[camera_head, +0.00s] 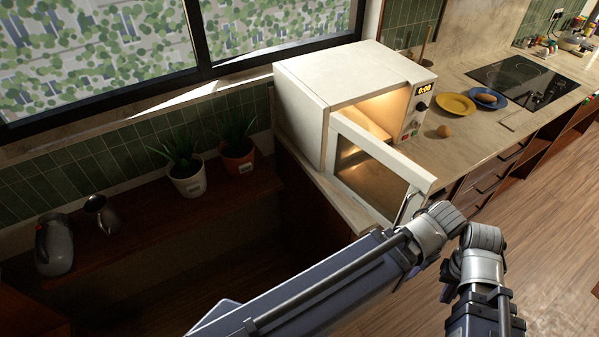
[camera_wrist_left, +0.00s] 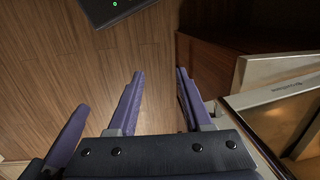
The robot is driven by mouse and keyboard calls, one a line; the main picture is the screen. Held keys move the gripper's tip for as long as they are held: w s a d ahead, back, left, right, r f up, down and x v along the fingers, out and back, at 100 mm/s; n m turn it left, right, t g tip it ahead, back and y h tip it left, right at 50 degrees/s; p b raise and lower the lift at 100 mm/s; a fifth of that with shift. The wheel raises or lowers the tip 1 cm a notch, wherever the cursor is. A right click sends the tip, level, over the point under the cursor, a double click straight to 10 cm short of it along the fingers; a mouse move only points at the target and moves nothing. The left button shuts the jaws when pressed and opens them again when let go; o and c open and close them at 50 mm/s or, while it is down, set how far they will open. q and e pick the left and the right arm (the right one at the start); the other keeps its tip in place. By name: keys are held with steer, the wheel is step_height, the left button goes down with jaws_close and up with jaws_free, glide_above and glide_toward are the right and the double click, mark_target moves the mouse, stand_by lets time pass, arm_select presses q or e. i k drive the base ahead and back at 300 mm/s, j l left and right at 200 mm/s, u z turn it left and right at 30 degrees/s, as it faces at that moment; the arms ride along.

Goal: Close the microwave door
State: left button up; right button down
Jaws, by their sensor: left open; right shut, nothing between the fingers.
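The white microwave (camera_head: 310,75) stands on the counter with its lit interior showing. Its door (camera_head: 372,165) is swung wide open toward me, with a dark handle near its outer edge. My left arm crosses the door's lower outer corner in the head view, and its gripper is hidden there. In the left wrist view my left gripper (camera_wrist_left: 159,74) is open and empty, with the door (camera_wrist_left: 278,68) to the right of its fingers; I cannot tell whether they touch. My right gripper (camera_head: 449,282) is shut and empty, right of and below the door, partly covered by its wrist.
A yellow plate (camera_head: 455,104), a blue plate (camera_head: 499,99) and a loose brown egg-shaped item (camera_head: 444,131) lie right of the microwave. A cooktop (camera_head: 520,78) lies beyond. Potted plants (camera_head: 187,177) and a kettle (camera_head: 53,246) stand on the left shelf. Floor at right is clear.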

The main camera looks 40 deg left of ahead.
mark_target(348, 167)
steer(key=u, duration=0.85)
